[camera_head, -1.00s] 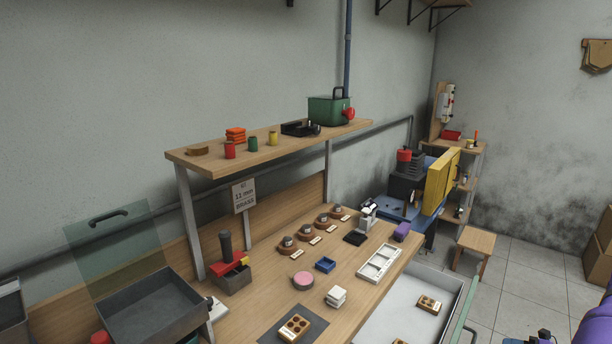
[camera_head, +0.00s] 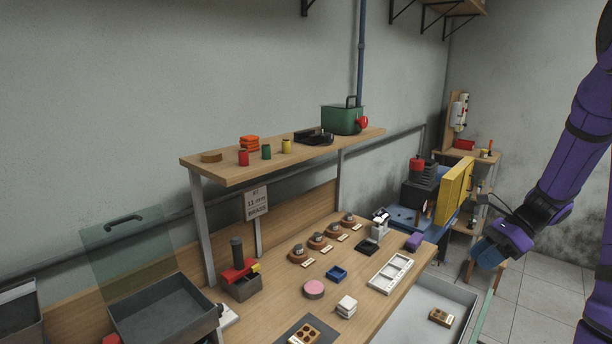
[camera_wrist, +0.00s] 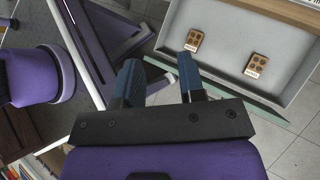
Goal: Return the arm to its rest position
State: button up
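My arm is purple and bent at the right side of the head view. My gripper (camera_head: 488,254) hangs from it with its blue fingers to the right of the workbench (camera_head: 275,285), in front of the far stool. In the wrist view my gripper (camera_wrist: 160,66) shows two dark blue fingers standing apart, with nothing between them. The gripper is clear of the bench and touches nothing that I can see.
An open grey drawer (camera_head: 408,312) juts from the bench, holding drilled brass blocks (camera_head: 440,317); it also shows in the wrist view (camera_wrist: 225,50). A yellow panel (camera_head: 454,190) and machine stand behind. Tiled floor lies free at the right.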

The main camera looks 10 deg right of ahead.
jog(key=s+a+r+n+g+h, duration=0.1)
jog(key=s+a+r+n+h, duration=0.15)
jog(key=a+r+n, duration=0.45)
jog(key=s+a+r+n+t+h, duration=0.5)
jog(key=s+a+r+n+h, duration=0.1)
jog(key=s+a+r+n, duration=0.6)
jog(key=s+r+n, duration=0.2)
jog(key=s+n, duration=0.2)
jog(key=shift+a+h, duration=0.35)
jog(key=shift+a, duration=0.05)
